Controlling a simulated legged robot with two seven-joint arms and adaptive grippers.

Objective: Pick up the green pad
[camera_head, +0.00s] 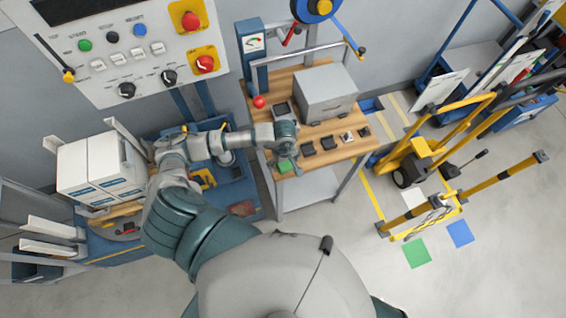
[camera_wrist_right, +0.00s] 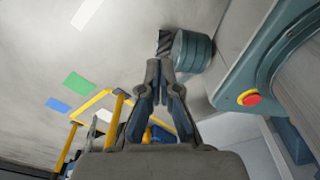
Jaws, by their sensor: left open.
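A small green pad (camera_head: 284,166) lies on the near left part of the wooden workbench (camera_head: 330,158). My left gripper (camera_head: 288,154) is open and points down right by the pad, just beyond it in the head view. The gripper and wrist hide part of the bench there, and I cannot tell whether the fingers touch the pad. In the right wrist view my right gripper (camera_wrist_right: 160,64) has its fingertips drawn together with nothing seen between them, away from the bench. A flat green square (camera_head: 416,252) also lies on the floor; it shows in the right wrist view (camera_wrist_right: 78,83).
A grey box (camera_head: 326,92) and several small dark items stand on the bench behind the gripper. A control panel (camera_head: 130,45) hangs at upper left. White boxes (camera_head: 102,167) stand left. A yellow pallet truck (camera_head: 415,160) and yellow-black barrier (camera_head: 490,190) stand right.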

